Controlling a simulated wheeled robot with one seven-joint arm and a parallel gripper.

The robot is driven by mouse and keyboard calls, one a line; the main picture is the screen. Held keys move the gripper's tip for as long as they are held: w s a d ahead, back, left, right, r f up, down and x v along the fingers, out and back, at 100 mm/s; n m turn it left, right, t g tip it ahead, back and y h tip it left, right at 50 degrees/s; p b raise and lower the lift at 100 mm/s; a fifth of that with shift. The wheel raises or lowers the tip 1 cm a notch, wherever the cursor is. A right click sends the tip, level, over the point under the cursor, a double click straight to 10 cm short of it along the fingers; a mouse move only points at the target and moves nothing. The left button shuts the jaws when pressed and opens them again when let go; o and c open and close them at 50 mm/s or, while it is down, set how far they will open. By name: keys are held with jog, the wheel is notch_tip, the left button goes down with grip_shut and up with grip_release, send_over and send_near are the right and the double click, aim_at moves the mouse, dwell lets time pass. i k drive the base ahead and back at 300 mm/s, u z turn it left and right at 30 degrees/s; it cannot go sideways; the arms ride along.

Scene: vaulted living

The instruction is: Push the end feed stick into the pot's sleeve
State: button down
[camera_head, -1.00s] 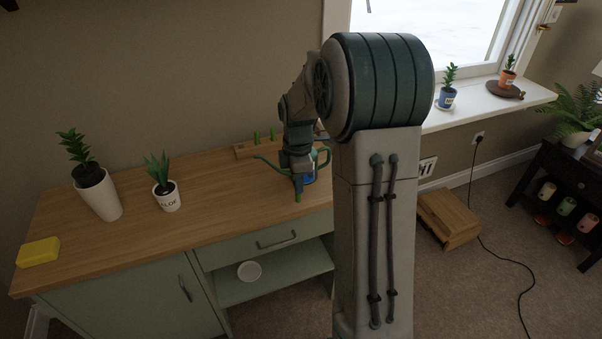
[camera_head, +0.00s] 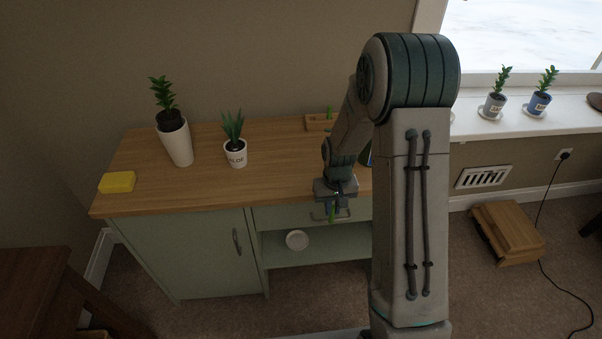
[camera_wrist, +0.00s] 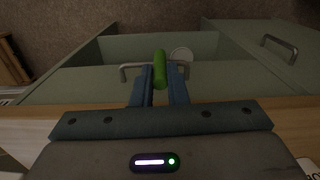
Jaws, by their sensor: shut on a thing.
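My gripper (camera_head: 334,203) is shut on a green feed stick (camera_wrist: 160,70), which points out past the fingertips in the wrist view. In the head view the held stick (camera_head: 333,213) hangs below my gripper, in front of the counter's front edge near a drawer handle. On the counter are a tall white pot (camera_head: 177,147) with a leafy plant and a short white pot (camera_head: 236,158) marked ALOE. Both stand left of my gripper, well apart from it. No sleeve can be made out on either pot at this size. Another green stick (camera_head: 329,112) stands in a wooden holder (camera_head: 317,123), partly hidden by my arm.
A yellow sponge (camera_head: 117,182) lies at the left of the wooden counter (camera_head: 207,190). A white bowl (camera_head: 297,240) sits on the open shelf below. The counter between the aloe pot and my arm is clear.

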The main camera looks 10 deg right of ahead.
aim_at(235, 148)
jog(key=z, duration=1.5)
jog(key=k, duration=1.2)
jog(key=u, duration=1.6)
jog(key=i, duration=0.6)
jog(key=z, duration=0.05)
